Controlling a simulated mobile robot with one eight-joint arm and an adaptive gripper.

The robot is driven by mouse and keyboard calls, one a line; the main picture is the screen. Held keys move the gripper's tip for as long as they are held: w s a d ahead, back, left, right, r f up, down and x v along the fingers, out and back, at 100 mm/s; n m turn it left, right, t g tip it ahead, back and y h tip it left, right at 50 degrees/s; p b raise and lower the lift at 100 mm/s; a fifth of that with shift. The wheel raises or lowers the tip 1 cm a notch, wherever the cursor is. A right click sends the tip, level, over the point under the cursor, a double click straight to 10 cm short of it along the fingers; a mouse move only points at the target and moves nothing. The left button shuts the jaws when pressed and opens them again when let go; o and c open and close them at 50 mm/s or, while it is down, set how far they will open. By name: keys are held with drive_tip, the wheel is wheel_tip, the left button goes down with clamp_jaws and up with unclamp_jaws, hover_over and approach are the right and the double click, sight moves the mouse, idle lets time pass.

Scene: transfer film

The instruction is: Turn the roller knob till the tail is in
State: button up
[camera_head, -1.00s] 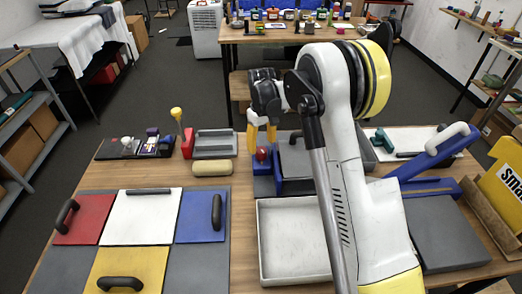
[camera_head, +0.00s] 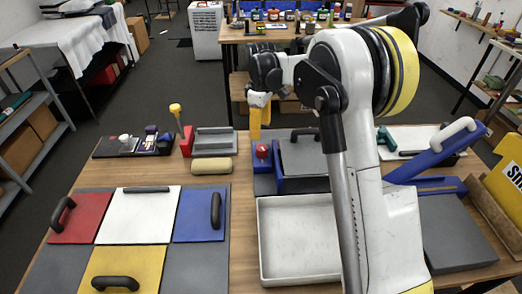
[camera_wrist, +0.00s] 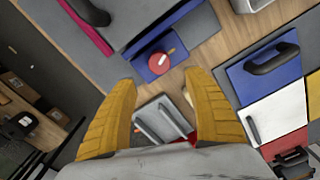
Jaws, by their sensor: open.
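The red roller knob (camera_head: 262,152) stands on the left end of a blue device with a grey top (camera_head: 302,157). In the wrist view the round red knob (camera_wrist: 159,63) shows from above on its blue base, with a small pale mark beside its middle. My gripper (camera_head: 257,115) is above the knob in the head view, apart from it. In the wrist view my yellow fingers (camera_wrist: 160,82) are spread and empty, with the knob beyond their tips.
A white tray (camera_head: 264,240) lies in front of the device. A tan roller (camera_head: 211,167) and a grey holder (camera_head: 215,138) stand to the left. Coloured panels with black handles, including a blue one (camera_head: 188,216), cover the left front. A blue-armed press (camera_head: 430,155) is at right.

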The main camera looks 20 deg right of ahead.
sight(261, 147)
drive_tip(key=n, duration=0.2)
drive_tip(key=shift+r+n+b, duration=0.2)
drive_tip(key=shift+n+b, duration=0.1)
drive_tip(key=shift+b, duration=0.1)
drive_tip(key=shift+f, duration=0.2)
wheel_tip(261, 147, down, 10)
drive_tip(key=b, duration=0.2)
drive_tip(key=shift+b, duration=0.35)
